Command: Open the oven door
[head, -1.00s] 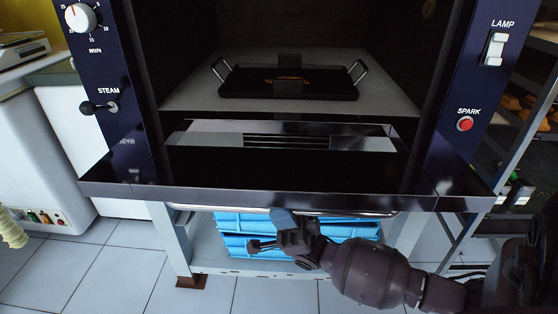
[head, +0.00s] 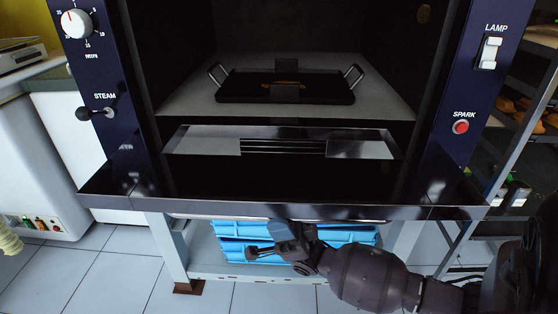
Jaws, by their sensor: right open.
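The oven door (head: 285,176) is swung down and lies about flat below the open oven mouth (head: 290,40), its inner face up. Its handle bar (head: 345,220) shows only as a thin strip under the front edge. My right gripper (head: 268,240) is open, just below that edge and the handle, with its fingers pointing left. Nothing shows between the fingers. I cannot tell whether it touches the handle. My left gripper is out of view.
A black tray (head: 240,92) with handles sits inside the oven. Blue crates (head: 232,231) stand on the stand's shelf under the door. A shelf rack (head: 520,130) is at the right and a white cabinet (head: 35,165) at the left. Tiled floor is clear at lower left.

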